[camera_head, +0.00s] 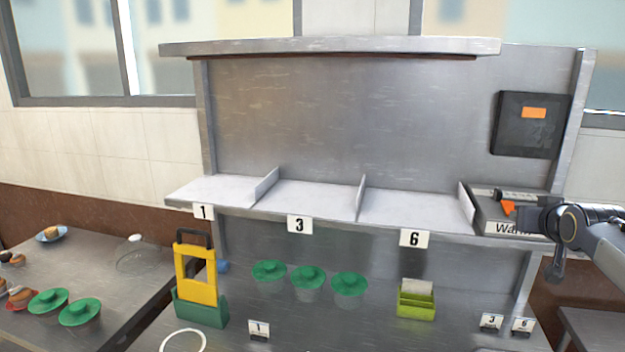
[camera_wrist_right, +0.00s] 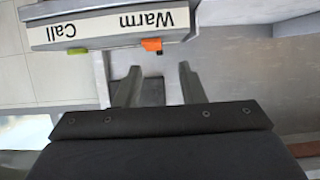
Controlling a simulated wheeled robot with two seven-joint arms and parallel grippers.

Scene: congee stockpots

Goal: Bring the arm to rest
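My right arm reaches in from the right edge of the head view, in front of the panel labelled "Warm" (camera_head: 512,228). The right gripper shows in the right wrist view (camera_wrist_right: 158,85) with its two fingers apart and nothing between them. Just beyond the fingertips is an orange tab (camera_wrist_right: 152,45) on the panel, which appears upside down there with "Warm" and "Call" (camera_wrist_right: 110,27). A green tab (camera_wrist_right: 77,51) sits by "Call". In the head view my arm hides the "Call" part. My left gripper is not in view.
A steel shelf has bays labelled 1 (camera_head: 203,211), 3 (camera_head: 300,224) and 6 (camera_head: 415,238), all empty. Below stand three green-lidded containers (camera_head: 308,278), a yellow-and-green caddy (camera_head: 198,280) and a lime box (camera_head: 416,304). A side table (camera_head: 110,270) holds dishes.

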